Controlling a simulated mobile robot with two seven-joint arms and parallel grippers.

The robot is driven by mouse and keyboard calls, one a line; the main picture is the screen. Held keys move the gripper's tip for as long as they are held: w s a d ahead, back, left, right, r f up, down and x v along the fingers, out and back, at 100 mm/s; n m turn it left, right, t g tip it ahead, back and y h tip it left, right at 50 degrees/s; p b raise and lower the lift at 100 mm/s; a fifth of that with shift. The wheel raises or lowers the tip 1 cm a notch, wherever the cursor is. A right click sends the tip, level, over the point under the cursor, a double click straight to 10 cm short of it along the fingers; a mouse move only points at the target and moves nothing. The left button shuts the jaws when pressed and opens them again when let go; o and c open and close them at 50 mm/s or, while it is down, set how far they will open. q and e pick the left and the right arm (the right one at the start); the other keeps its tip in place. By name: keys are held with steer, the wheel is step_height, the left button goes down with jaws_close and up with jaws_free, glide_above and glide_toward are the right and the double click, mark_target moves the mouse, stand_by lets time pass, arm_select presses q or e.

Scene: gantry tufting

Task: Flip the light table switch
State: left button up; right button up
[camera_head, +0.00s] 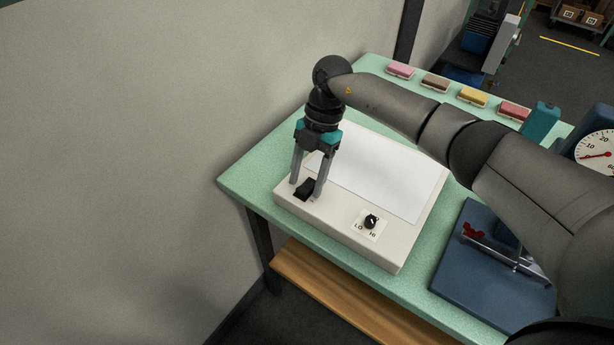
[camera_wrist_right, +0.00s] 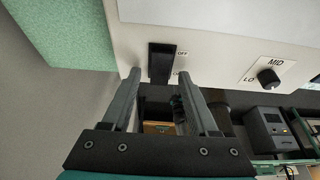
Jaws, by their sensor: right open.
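The light table (camera_head: 340,239) is a pale box with a white top panel (camera_head: 378,177), standing on a green table. Its black rocker switch (camera_head: 305,188) is near its left front corner. In the right wrist view the switch (camera_wrist_right: 162,63) shows beside an OFF label; a second label below it is partly hidden. My right gripper (camera_head: 306,189) points down at the switch, open, with one finger on either side. It also shows in the right wrist view (camera_wrist_right: 165,92), its fingers apart and empty. I cannot tell whether a finger touches the switch. My left gripper is not in view.
A black LO–HI knob (camera_head: 371,221) sits on the light table, right of the switch. The green tabletop (camera_head: 262,168) carries several coloured blocks at the back, a blue board (camera_head: 478,290) with a metal tool, and a dial gauge (camera_head: 596,150). A wall stands at the left.

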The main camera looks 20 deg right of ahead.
steer(key=v, duration=1.5)
steer(key=shift+r, duration=0.15)
